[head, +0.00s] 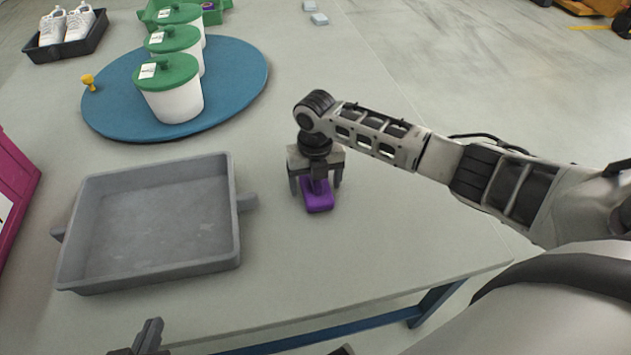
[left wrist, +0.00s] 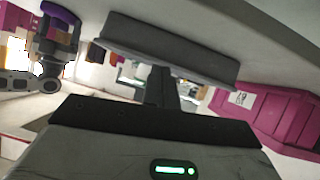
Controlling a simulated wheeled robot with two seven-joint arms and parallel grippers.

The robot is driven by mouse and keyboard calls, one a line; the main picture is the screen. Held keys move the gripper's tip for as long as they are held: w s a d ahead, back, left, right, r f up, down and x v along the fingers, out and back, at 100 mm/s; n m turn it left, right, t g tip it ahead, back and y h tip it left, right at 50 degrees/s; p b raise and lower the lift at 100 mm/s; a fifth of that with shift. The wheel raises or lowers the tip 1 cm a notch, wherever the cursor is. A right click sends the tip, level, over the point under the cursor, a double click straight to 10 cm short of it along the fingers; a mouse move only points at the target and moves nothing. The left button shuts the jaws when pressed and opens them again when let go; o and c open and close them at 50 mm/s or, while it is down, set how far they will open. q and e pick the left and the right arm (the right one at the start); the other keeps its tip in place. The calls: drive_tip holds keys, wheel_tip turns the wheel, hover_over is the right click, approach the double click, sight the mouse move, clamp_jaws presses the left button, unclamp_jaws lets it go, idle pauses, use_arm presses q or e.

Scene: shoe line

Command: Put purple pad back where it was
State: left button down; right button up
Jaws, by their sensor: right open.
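The purple pad (head: 318,196) lies on the grey table, right of the grey tray. My right gripper (head: 316,184) is directly above it, pointing down, with its fingers apart around the pad's far end. The gripper hides part of the pad, and I cannot tell whether the fingers touch it. The pad also shows at the upper left of the left wrist view (left wrist: 61,13), beside my right gripper. My left gripper (head: 150,335) is at the bottom edge of the head view, mostly cut off. In the left wrist view its fingers (left wrist: 160,85) look together, with nothing between them.
The empty grey tray (head: 233,215) has side handles. Shoes stand in a black tray (head: 72,50). A magenta crate (head: 12,195) is at the left. Table around the pad is clear.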

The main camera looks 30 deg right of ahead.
wheel_tip(320, 180, up, 10)
drive_tip(key=shift+r+p, duration=0.1)
drive_tip(key=shift+p, duration=0.8)
use_arm(q)
drive_tip(key=shift+w+a+r, duration=0.1)
drive_tip(key=shift+w+r, duration=0.05)
drive_tip(key=shift+r, duration=0.2)
use_arm(e)
drive_tip(key=shift+r, duration=0.75)
